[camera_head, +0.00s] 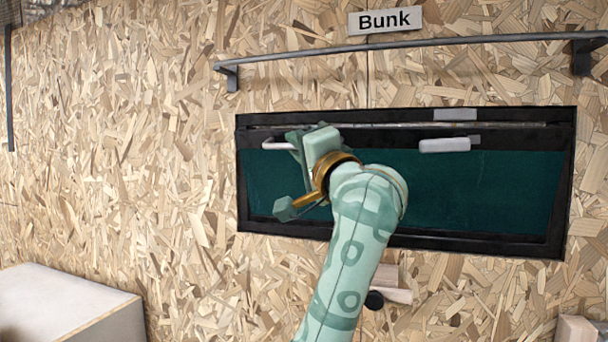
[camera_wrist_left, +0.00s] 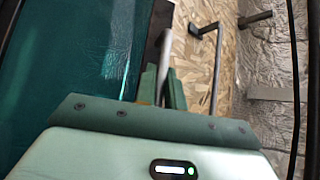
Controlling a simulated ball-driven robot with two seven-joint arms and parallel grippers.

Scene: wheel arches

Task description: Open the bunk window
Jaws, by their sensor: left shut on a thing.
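The bunk window is a wide dark teal pane (camera_head: 470,195) in a black frame (camera_head: 400,240), under the "Bunk" sign (camera_head: 385,19). It appears closed in the head view. A pale left latch handle (camera_head: 277,145) and a pale right latch handle (camera_head: 445,145) sit along its top. My left gripper (camera_head: 303,143) is at the left handle, whose left end sticks out beside it. In the left wrist view a pale grey bar, the handle (camera_wrist_left: 164,55), lies between the two green fingers of the gripper (camera_wrist_left: 161,88). My wrist hides part of the pane. My right gripper is not in view.
A dark rail (camera_head: 420,43) on brackets runs above the window and also shows in the left wrist view (camera_wrist_left: 217,65). A white-topped box (camera_head: 60,300) stands at lower left. A small wooden block (camera_head: 393,293) is below the window. The wall left of the window is clear.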

